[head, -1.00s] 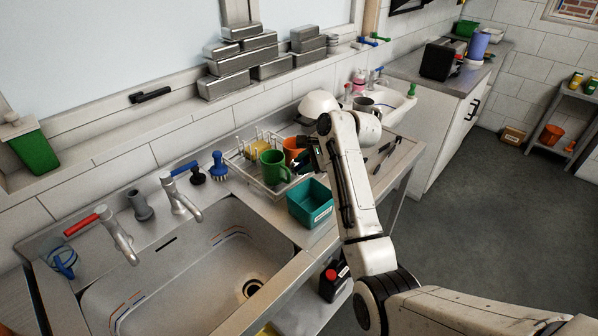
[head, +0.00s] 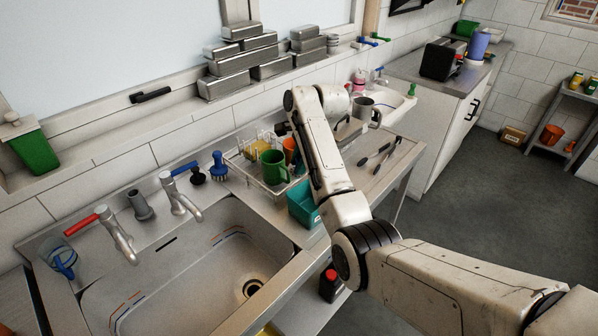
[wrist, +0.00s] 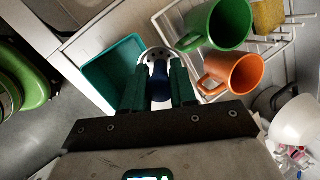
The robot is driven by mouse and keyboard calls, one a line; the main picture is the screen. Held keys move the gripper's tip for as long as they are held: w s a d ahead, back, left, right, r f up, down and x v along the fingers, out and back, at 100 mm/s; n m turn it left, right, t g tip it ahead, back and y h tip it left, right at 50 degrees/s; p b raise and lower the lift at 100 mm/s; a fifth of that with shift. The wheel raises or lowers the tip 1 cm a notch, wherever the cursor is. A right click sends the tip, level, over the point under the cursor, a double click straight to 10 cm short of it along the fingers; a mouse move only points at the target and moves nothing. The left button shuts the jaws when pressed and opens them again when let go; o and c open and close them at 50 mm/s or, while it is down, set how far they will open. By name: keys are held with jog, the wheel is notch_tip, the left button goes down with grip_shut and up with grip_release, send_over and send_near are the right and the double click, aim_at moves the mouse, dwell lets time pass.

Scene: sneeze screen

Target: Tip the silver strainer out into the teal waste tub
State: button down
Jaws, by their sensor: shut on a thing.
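In the wrist view my gripper (wrist: 159,70) is shut on the dark blue handle of the silver strainer (wrist: 149,55). The strainer shows as a round, pale metal rim with holes just beyond my fingertips; what lies in it cannot be made out. The teal waste tub (wrist: 98,66) is right beside it on the left, and the strainer overlaps the tub's right edge in this view. Its height over the tub cannot be told. In the head view the tub (head: 302,207) stands on the counter, partly behind my arm, which hides my gripper and the strainer.
A green mug (head: 273,167) and an orange mug (wrist: 232,73) stand at the wire rack (head: 246,160) close to the strainer. Tongs (head: 374,156) lie on the counter to the right. The sink (head: 190,275) is at the left. Metal pans (head: 225,84) are stacked on the ledge.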

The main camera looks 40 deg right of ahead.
jog(key=shift+w+f+g, duration=0.1)
jog(key=shift+w+g, duration=0.15)
jog(key=shift+g, duration=0.55)
jog(key=shift+w+f+g+b, duration=0.25)
jog(key=shift+g+b, duration=0.2)
jog(key=shift+g, duration=0.45)
